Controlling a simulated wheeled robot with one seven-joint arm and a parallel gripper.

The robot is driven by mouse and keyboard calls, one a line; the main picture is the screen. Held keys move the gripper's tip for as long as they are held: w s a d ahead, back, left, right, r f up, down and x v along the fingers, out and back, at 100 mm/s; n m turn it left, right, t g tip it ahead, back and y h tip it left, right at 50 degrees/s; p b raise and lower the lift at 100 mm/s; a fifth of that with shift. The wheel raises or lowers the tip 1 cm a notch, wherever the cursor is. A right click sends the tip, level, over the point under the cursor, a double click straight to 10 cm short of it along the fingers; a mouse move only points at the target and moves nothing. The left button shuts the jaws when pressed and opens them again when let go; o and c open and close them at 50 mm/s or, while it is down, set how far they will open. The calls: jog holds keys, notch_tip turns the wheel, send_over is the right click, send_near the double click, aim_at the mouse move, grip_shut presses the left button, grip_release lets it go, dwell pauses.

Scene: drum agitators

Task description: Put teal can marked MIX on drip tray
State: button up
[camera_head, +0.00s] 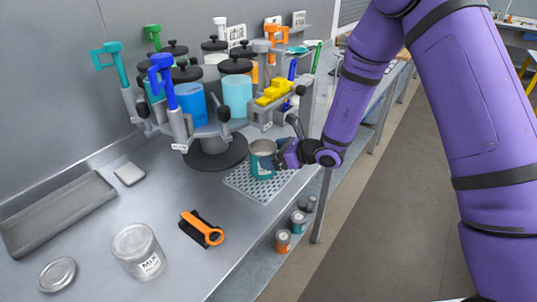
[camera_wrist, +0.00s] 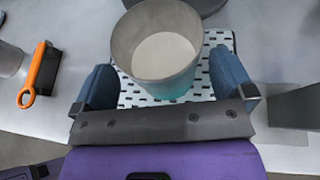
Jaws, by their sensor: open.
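The teal can (camera_head: 262,160) stands upright on the perforated drip tray (camera_head: 241,182) near the bench's front edge. In the wrist view the can (camera_wrist: 158,75) shows its grey rim and pale contents, with the tray (camera_wrist: 215,40) beneath and around it. My gripper (camera_head: 286,158) is at the can's right side in the head view. In the wrist view my gripper (camera_wrist: 168,88) has one finger on each side of the can, with a gap visible, and the jaws are open. Any MIX mark on the teal can is not readable.
A drum agitator (camera_head: 215,145) with several coloured handles stands behind the tray. A grey-white can (camera_head: 137,250), an orange-and-black tool (camera_head: 203,228), a round lid (camera_head: 57,274) and a shallow grey tray (camera_head: 57,214) lie to the left. Small cans (camera_head: 298,221) sit on a lower shelf.

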jog(key=v, duration=1)
jog(key=s+d+r+n+g+h, duration=0.1)
jog(key=s+r+n+g, duration=0.2)
jog(key=s+r+n, duration=0.5)
jog(key=s+d+r+n+g, duration=0.1)
jog(key=s+r+n+g, duration=0.1)
jog(key=s+r+n, duration=0.6)
jog(key=s+d+r+n+t+h, duration=0.2)
jog(key=s+d+r+n+h, duration=0.2)
jog(key=d, duration=0.4)
jog(key=s+d+r+n+t+h, duration=0.2)
jog(key=s+d+r+n+h, duration=0.1)
jog(key=s+d+r+h, duration=0.3)
jog(key=s+d+r, duration=0.1)
jog(key=s+d, duration=0.1)
jog(key=s, duration=0.1)
jog(key=shift+s+d+r+n+h, duration=0.15)
jog(key=shift+r+n+h, duration=0.1)
jog(key=shift+n+h, duration=0.15)
